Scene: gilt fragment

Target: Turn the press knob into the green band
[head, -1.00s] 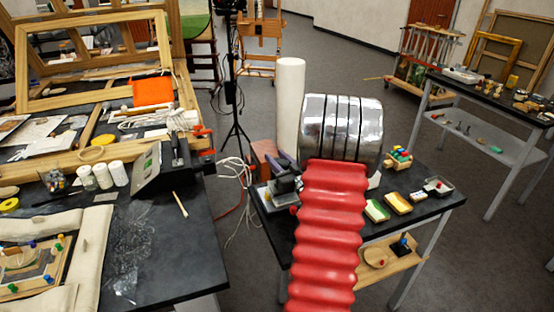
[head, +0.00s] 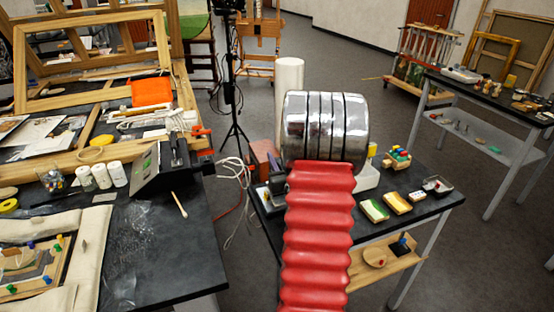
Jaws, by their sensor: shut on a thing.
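My arm's red ribbed sleeve and shiny metal drum stand in front of the middle table (head: 422,211). They hide my gripper and what lies directly behind them. I cannot make out the press knob or a green band for it. Part of a white device (head: 368,178) shows just right of the drum, mostly hidden. A small dark grey device (head: 275,187) shows at the left edge of the sleeve, partly hidden. A black sloped box (head: 160,170) with a light panel and a small green mark stands on the left table.
Sponge-like blocks (head: 397,203), a small tray (head: 437,187) and a toy-like coloured piece (head: 398,158) lie on the middle table's right side. A white roll (head: 289,95) stands behind. Cables (head: 232,185) hang between the tables. The left table (head: 170,265) is crowded.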

